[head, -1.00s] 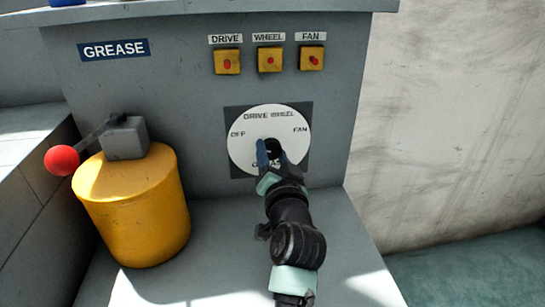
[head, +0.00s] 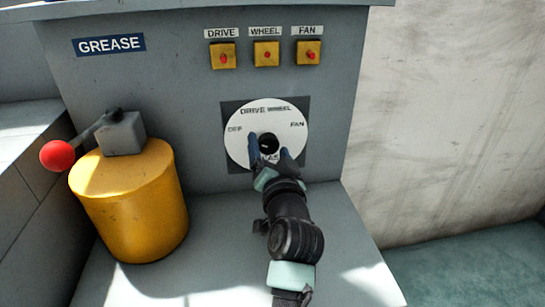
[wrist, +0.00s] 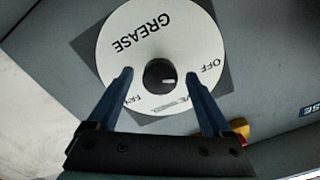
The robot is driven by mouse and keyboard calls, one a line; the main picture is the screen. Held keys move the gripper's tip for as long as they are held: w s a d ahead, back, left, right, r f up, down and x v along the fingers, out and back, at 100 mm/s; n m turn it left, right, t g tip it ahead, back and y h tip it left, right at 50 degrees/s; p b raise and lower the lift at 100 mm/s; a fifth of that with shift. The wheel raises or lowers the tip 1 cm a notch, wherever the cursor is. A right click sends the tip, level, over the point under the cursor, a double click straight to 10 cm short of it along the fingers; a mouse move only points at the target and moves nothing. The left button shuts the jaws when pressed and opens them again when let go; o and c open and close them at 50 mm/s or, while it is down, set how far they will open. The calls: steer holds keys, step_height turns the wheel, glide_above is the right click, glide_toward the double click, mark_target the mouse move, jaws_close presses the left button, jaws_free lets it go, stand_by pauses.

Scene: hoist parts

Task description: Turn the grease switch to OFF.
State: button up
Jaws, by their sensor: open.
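The switch is a white round dial (head: 242,120) on a dark square plate on the grey panel. Its labels read OFF at left, DRIVE and WHEEL at top, FAN at right in the head view; GREASE at the bottom is mostly hidden there but clear in the wrist view. The black knob (head: 268,144) sits at its centre; it also shows in the wrist view (wrist: 159,74), with a pale mark towards the right, near OFF's side. My gripper (head: 270,150) is open, its blue fingers on either side of the knob with gaps, also in the wrist view (wrist: 159,74).
A yellow canister (head: 133,205) with a red-ball lever (head: 57,155) stands left on the grey ledge. A GREASE sign (head: 109,45) and three yellow boxes with red buttons, including the WHEEL button (head: 266,54), are above. The ledge around my arm is clear.

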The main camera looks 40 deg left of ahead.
steer(key=p+v, duration=0.2)
steer(key=v, duration=1)
steer(key=shift+s+d, duration=0.3)
steer(key=w+d+r+t+h+p, duration=0.15)
steer(key=d+r+t, duration=0.35)
steer(key=r, duration=0.5)
steer(key=w+d+r+t+h+b, duration=0.1)
steer(key=w+d+r+t+h, duration=0.15)
steer(key=d+r, duration=0.6)
steer(key=s+d+r+m+t+h, duration=0.2)
steer(key=s+d+r+t+h, duration=0.3)
steer(key=r, duration=0.6)
steer(key=s+d+r+m+t+h, duration=0.2)
steer(key=s+d+r+t+h, duration=0.35)
steer(key=r, duration=0.45)
step_height(320, 180, up, 37)
steer(key=w+d+g+p, duration=0.1)
steer(key=g+p, duration=0.1)
steer(key=p, duration=3.6)
steer(key=shift+n+y+p, duration=0.3)
steer(key=shift+y+p, duration=0.05)
steer(key=shift+p, duration=0.05)
steer(key=shift+w, duration=0.1)
